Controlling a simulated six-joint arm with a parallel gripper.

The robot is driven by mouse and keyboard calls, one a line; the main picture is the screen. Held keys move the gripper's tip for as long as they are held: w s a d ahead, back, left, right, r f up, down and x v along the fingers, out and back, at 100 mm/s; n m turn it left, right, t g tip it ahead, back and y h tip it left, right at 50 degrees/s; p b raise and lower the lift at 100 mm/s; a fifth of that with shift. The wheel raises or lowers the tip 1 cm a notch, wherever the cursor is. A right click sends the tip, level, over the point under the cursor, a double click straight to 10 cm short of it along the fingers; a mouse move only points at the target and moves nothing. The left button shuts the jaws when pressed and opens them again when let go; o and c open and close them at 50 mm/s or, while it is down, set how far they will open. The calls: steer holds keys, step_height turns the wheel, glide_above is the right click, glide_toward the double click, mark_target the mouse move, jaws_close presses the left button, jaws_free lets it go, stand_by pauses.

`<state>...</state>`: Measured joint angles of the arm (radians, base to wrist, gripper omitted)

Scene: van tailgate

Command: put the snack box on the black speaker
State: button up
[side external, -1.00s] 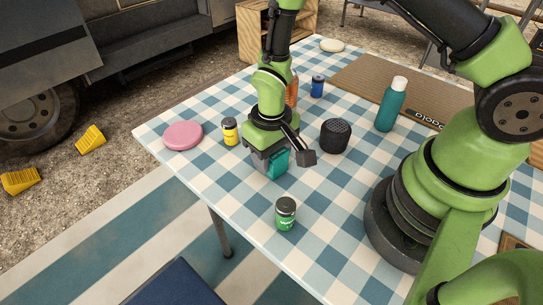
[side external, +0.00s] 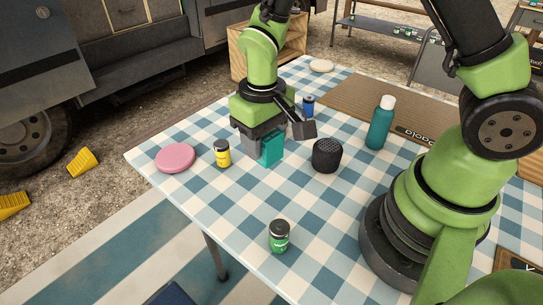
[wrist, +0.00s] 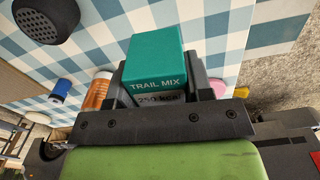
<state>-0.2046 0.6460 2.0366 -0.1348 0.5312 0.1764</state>
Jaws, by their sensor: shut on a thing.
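The snack box is a teal and grey box (wrist: 156,58) marked "TRAIL MIX". My gripper (wrist: 165,85) is shut on it, with one finger on each side in the wrist view. In the side external view the teal box (side external: 270,150) shows below my gripper (side external: 262,148), over the checked cloth; its gap to the cloth is hard to judge. The black speaker (side external: 326,155) is a short dark cylinder with a mesh top, standing upright to the right of the box. It also shows at the upper left of the wrist view (wrist: 46,14). Its top is bare.
A teal bottle (side external: 380,124) stands right of the speaker. An orange bottle (wrist: 98,92) shows in the wrist view.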

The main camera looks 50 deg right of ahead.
steer(key=s+d+r, duration=0.1)
steer(key=d+r, duration=0.3)
steer(key=d, duration=0.3)
steer(key=n, duration=0.1)
glide_toward(329, 145)
step_height(329, 145, down, 6)
steer(key=shift+a+r, duration=0.1)
steer(key=shift+f, duration=0.2)
steer(key=o, duration=1)
steer(key=shift+c, duration=0.2)
